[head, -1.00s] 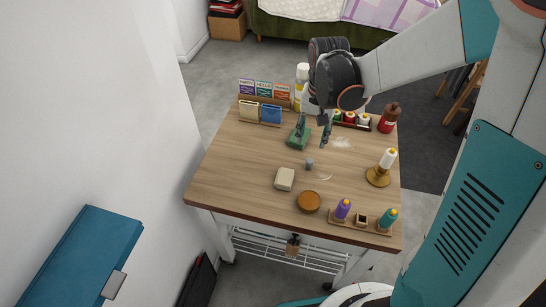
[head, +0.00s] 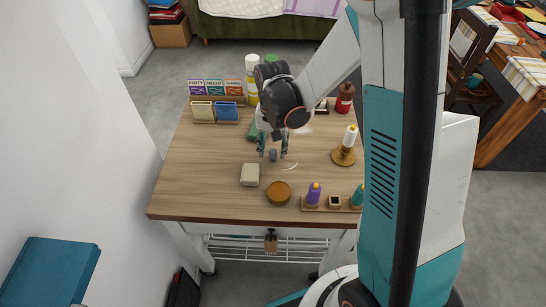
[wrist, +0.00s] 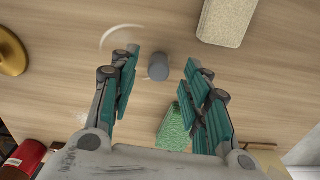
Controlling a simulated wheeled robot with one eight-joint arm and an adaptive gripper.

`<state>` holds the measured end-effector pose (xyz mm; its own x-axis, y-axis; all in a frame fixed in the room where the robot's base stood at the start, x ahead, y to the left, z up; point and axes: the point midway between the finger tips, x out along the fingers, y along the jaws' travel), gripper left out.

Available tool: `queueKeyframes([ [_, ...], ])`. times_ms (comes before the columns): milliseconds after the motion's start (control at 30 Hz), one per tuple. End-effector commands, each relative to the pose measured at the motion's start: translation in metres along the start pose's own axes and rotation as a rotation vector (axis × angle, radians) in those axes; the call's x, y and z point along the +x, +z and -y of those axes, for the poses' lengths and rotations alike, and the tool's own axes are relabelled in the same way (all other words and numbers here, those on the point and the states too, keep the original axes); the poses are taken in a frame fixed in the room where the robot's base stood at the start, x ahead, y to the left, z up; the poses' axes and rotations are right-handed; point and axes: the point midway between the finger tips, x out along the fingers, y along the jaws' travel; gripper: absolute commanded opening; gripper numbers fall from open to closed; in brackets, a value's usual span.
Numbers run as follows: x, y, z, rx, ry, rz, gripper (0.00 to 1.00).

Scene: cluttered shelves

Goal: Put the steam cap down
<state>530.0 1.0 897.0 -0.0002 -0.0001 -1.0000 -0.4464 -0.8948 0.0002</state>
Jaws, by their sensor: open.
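A small grey cylinder (head: 273,156), which looks like the steam cap, stands on the wooden table top. In the wrist view the grey cylinder (wrist: 158,68) shows between and a little past my fingertips, with a gap on both sides. My gripper (head: 273,151) is open and empty, pointing down over the middle of the table. Its teal-padded fingers also show in the wrist view (wrist: 162,64). I cannot tell its exact height above the cylinder.
A beige block (head: 250,175) and a round orange-brown dish (head: 278,192) lie close in front. A green block (wrist: 174,128) is beside my fingers. A brass holder with a white candle (head: 345,150) stands right. A bottle rack (head: 325,204) lines the front edge.

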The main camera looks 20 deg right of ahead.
Motion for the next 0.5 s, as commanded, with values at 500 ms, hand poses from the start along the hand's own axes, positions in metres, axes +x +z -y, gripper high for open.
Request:
queueKeyframes([
  [500,0.03,-0.001,-0.001,0.0,0.0,0.0,0.25],
])
